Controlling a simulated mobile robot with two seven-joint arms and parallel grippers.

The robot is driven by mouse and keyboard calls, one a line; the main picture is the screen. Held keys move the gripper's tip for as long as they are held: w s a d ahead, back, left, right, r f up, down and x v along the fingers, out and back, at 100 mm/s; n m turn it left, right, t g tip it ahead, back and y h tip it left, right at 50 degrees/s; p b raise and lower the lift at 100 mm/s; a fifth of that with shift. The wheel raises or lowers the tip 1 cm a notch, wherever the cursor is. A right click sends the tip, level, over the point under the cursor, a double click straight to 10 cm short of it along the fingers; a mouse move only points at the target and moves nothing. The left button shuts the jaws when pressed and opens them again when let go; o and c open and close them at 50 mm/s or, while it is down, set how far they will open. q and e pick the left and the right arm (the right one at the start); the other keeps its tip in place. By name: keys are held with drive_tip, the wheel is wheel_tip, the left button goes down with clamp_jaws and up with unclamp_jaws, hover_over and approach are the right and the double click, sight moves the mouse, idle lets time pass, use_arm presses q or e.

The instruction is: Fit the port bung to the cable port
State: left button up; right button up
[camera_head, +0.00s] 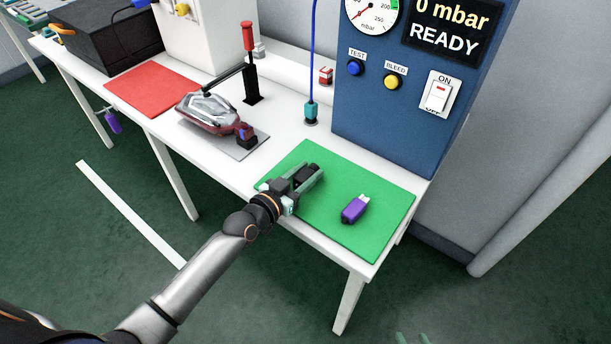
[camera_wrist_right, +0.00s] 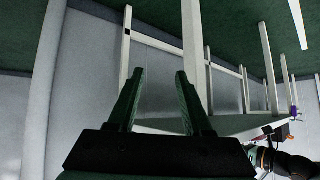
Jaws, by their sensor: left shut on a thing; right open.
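My left gripper (camera_head: 311,174) is over the left part of the green mat (camera_head: 374,222). It is shut on a small dark thing (camera_head: 306,175), mostly hidden between its fingers; I cannot tell whether this is the port bung. A red-and-clear tail lamp (camera_head: 209,112) lies on a grey plate under a clamp, with a dark and blue fitting (camera_head: 245,135) at its right end. I cannot make out the cable port. My right gripper (camera_wrist_right: 160,100) is open and empty in the right wrist view, away from the table top. Only faint green tips (camera_head: 412,338) show at the head view's bottom edge.
A purple piece with a white end (camera_head: 355,208) lies on the green mat. A red-handled clamp (camera_head: 249,62) stands behind the lamp. A blue hose with a teal end (camera_head: 311,110), a small red-topped part (camera_head: 325,76) and a blue test cabinet (camera_head: 393,110) are behind. A red mat (camera_head: 155,90) is bare.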

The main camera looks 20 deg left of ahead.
use_arm(q)
clamp_jaws()
use_arm(e)
drive_tip(key=shift+s+f, duration=0.1)
drive_tip(key=shift+s, duration=0.1)
use_arm(q)
drive_tip(key=shift+r+p, duration=0.3)
drive_tip(key=shift+r, duration=0.4)
drive_tip(key=s+a+r+p, duration=0.2)
drive_tip(key=s+a+r, duration=0.7)
drive_tip(key=s+r, duration=0.1)
drive_tip(key=shift+a+r, duration=0.35)
drive_tip(key=shift+r, duration=0.45)
use_arm(e)
drive_tip(key=shift+s+d+r, duration=0.15)
drive_tip(key=shift+d+r, duration=0.4)
drive_tip(key=shift+r, duration=0.35)
use_arm(q)
drive_tip(key=shift+s, duration=0.1)
